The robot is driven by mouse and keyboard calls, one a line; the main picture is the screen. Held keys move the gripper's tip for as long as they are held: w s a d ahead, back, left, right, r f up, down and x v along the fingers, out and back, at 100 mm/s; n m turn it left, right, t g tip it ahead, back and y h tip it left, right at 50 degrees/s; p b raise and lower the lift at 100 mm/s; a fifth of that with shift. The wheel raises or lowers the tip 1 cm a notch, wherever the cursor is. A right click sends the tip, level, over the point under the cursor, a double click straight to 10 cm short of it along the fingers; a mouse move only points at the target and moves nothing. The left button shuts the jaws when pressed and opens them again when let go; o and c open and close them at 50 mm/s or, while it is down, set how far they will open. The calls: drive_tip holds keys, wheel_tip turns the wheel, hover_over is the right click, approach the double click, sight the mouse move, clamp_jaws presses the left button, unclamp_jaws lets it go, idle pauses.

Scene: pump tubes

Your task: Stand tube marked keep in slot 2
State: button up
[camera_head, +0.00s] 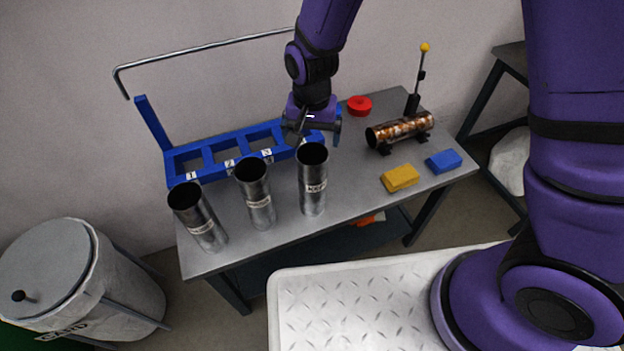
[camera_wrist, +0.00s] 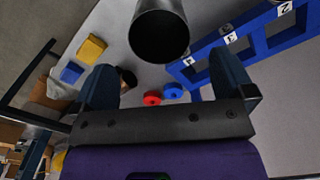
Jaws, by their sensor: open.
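Three metal tubes stand upright along the table's front. The middle tube (camera_head: 255,195) and left tube (camera_head: 200,218) have labels too small to read surely. The blue rack (camera_head: 190,183) stands behind them, with numbered slots; slot 2 (camera_head: 222,151) looks empty. My gripper (camera_head: 312,132) is open and empty, above and just behind the right tube, partly covering the rack's right end. In the wrist view a tube (camera_wrist: 158,38) shows beyond and between my open fingers (camera_wrist: 165,68), not gripped.
A copper roller (camera_head: 400,131), a red ring (camera_head: 360,105), a yellow block (camera_head: 399,178) and a blue block (camera_head: 443,161) sit on the right of the table. A lidded bin (camera_head: 75,280) stands on the floor left. A metal rail (camera_head: 205,47) runs behind the rack.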

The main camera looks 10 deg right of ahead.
sight(312, 153)
drive_tip(key=shift+w+f, duration=0.1)
drive_tip(key=shift+f, duration=4.25)
drive_tip(key=c, duration=1.6)
drive_tip(key=shift+r, duration=0.1)
